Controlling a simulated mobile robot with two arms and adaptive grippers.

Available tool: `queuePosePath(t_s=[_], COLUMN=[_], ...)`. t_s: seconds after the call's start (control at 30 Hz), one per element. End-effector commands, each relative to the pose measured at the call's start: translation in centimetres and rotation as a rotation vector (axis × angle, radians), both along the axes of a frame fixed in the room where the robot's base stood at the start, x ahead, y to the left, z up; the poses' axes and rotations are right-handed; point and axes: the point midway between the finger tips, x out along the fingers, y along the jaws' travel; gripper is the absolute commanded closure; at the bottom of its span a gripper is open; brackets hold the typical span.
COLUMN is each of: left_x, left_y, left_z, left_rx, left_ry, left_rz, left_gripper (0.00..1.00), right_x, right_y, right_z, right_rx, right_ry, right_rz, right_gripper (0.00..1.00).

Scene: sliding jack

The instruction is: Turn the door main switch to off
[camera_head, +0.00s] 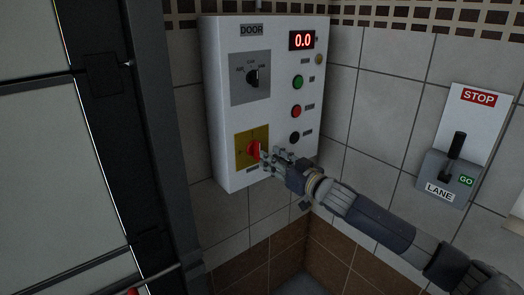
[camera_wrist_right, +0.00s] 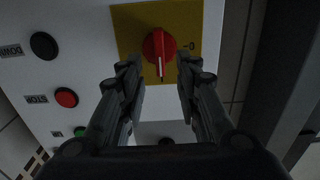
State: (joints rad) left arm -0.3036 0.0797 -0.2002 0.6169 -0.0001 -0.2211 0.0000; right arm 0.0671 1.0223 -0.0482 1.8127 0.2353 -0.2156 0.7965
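The door main switch is a red rotary knob (camera_head: 253,150) on a yellow plate (camera_head: 241,151), low on the white DOOR control box (camera_head: 222,110). In the right wrist view the red knob (camera_wrist_right: 159,46) shows just ahead, with its white mark pointing down the picture, away from the plate's top edge. My right gripper (camera_head: 273,157) is at the knob's right in the head view. Its fingers (camera_wrist_right: 159,75) are spread, one to each side of the knob's handle, with gaps visible; contact cannot be made out. My left gripper is not in view.
Above the switch is a black selector (camera_head: 252,77) on a grey plate. Green (camera_head: 298,82), red (camera_head: 296,111) and black (camera_head: 294,137) buttons sit close by, under a 0.0 display (camera_head: 301,40). A LANE lever (camera_head: 452,155) is on the right wall. A dark door frame stands left.

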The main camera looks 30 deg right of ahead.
Motion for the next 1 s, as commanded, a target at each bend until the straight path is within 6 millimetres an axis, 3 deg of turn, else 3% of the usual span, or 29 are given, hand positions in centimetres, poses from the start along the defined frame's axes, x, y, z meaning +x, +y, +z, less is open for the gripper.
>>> queuePosePath(t_s=[0.5, 0.93, 1.0], left_x=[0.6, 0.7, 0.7], left_y=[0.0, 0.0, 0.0], left_z=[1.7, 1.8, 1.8], left_rx=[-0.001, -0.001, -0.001], left_ry=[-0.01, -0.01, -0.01], left_rz=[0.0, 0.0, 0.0], left_gripper=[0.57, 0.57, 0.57], right_x=[4.9, 5.5, 5.5], right_y=[0.3, 0.4, 0.4], right_z=[0.1, 0.0, 0.0], right_rx=[-0.001, -0.002, -0.002], right_ry=[-0.001, 0.001, 0.001], right_rz=[-0.001, 0.0, 0.0], right_gripper=[0.69, 0.69, 0.83])
